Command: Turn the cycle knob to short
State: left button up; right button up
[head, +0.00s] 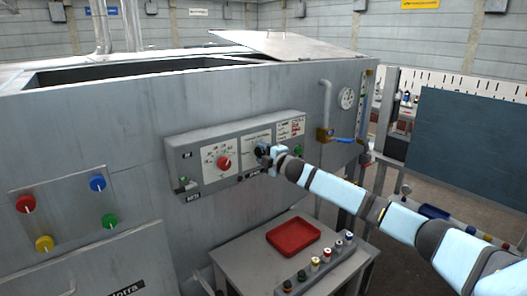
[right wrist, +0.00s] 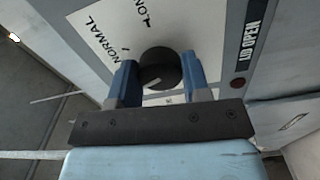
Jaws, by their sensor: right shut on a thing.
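The cycle knob (right wrist: 160,70) is a round dark knob with a light pointer line, on a white dial plate (right wrist: 190,25) in the right wrist view. The words NORMAL and LONG show beside it; the rest of the dial is hidden by my gripper. My right gripper (right wrist: 159,82) has its two blue fingers on either side of the knob, shut on it. In the head view my right gripper (head: 264,152) is at the middle of the grey control panel (head: 190,150) and covers the knob. My left gripper is not in view.
A red knob (head: 224,162) is left of my gripper on the same panel, and a green button (head: 298,150) is to its right. A blue-handled valve (head: 343,140) is further right.

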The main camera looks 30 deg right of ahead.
jog(key=shift+n, duration=0.9)
jog(key=o, duration=0.9)
jog(key=shift+p, duration=0.3)
jog(key=shift+s+d+b, duration=0.2)
jog(key=shift+s+b, duration=0.4)
jog(key=shift+s, duration=1.7)
jog(key=shift+s+d+b, duration=0.15)
jog(key=shift+s+b, duration=0.4)
jog(key=shift+s, duration=1.75)
jog(key=shift+s+d+b, duration=0.2)
jog(key=shift+s+b, duration=0.4)
jog(key=shift+s, duration=1.7)
